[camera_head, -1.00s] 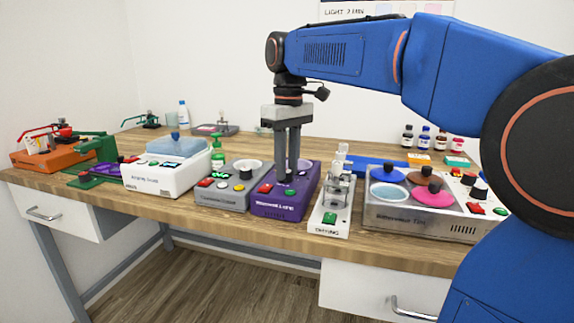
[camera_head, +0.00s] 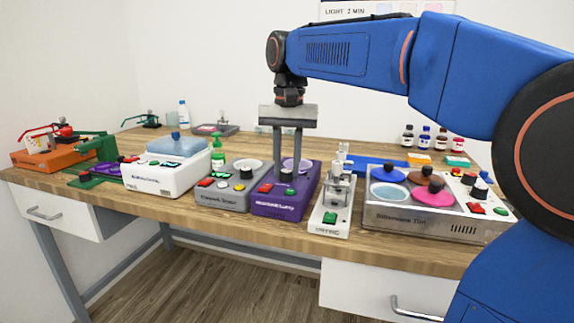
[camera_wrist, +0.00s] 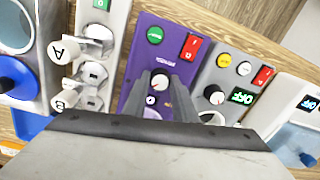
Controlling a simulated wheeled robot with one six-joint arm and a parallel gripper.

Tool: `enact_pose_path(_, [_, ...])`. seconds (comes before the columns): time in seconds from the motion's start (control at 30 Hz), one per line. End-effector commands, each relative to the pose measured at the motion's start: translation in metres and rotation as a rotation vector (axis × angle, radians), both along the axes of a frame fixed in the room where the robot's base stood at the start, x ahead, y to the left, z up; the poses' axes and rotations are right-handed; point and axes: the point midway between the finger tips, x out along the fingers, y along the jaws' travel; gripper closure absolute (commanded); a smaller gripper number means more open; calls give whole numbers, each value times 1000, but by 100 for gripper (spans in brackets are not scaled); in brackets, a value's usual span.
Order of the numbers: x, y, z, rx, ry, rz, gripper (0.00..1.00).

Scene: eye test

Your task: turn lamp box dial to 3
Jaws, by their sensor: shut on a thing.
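The lamp box (camera_head: 291,207) is purple and stands in the middle of the bench, with lettering on its front that seems to end in "Lamp". It also fills the middle of the wrist view (camera_wrist: 173,22). Its dial (camera_wrist: 159,82) has a pale face with a dark mark; I cannot read any numbers. My gripper (camera_head: 287,181) points straight down over the box. In the wrist view my gripper (camera_wrist: 160,80) has one finger on each side of the dial, shut on it. In the head view the fingers largely hide the dial.
A grey box (camera_head: 222,196) with a black knob stands close on the left. A green bottle (camera_head: 217,150) stands behind the grey box.

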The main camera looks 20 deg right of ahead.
Motion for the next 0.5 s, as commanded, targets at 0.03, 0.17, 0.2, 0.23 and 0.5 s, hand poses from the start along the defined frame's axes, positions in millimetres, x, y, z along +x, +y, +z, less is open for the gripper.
enact_pose_path(0.03, [0, 0, 1, 0, -2, -42, 98])
enact_pose_path(0.17, [0, 0, 1, 0, -2, -156, 98])
enact_pose_path(0.2, [0, 0, 1, 0, -2, -188, 98])
enact_pose_path(0.23, [0, 1, 1, 0, -2, -211, 98])
enact_pose_path(0.5, [0, 1, 1, 1, -2, -375, 98])
